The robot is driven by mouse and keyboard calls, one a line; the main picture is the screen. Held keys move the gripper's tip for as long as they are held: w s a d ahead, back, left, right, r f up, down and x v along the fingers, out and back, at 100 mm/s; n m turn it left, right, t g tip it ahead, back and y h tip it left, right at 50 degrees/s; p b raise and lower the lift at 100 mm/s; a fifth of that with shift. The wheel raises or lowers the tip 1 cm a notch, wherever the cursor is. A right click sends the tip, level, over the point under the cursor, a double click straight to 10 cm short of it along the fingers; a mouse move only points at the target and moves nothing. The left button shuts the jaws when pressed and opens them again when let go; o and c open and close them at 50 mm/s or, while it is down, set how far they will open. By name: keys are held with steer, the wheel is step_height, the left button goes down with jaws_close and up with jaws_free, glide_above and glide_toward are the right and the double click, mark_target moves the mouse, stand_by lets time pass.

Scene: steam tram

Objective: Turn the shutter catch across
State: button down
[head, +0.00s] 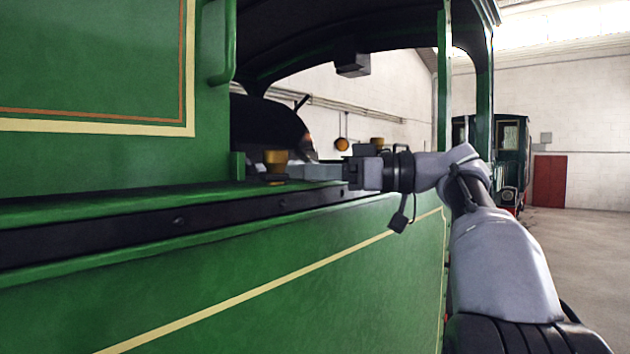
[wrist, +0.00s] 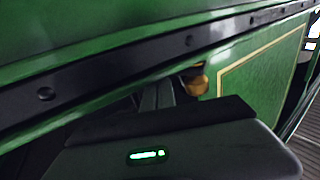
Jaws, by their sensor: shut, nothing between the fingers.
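My gripper (head: 298,172) is shut and empty, reaching left over the green tram's sill (head: 130,205). Its closed grey fingers also show in the wrist view (wrist: 157,93), partly hidden by the gripper body. A brass knob-like piece (head: 275,157) stands on the sill just beyond the fingertips in the head view. A brass piece (wrist: 194,80) also shows close to the right of the fingers in the wrist view. I cannot tell whether either brass piece is the shutter catch, or whether the fingers touch it. No shutter catch is clearly recognisable.
A black riveted strip (head: 180,220) runs along the side below the sill. A green post (head: 444,95) and the dark roof frame the opening above my arm. Another vehicle (head: 512,150) and a red door (head: 549,181) stand farther back. Floor at the right is clear.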

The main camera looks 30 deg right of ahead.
steer(key=shift+w+a, duration=0.25)
steer(key=shift+w, duration=0.15)
stand_by(0.5)
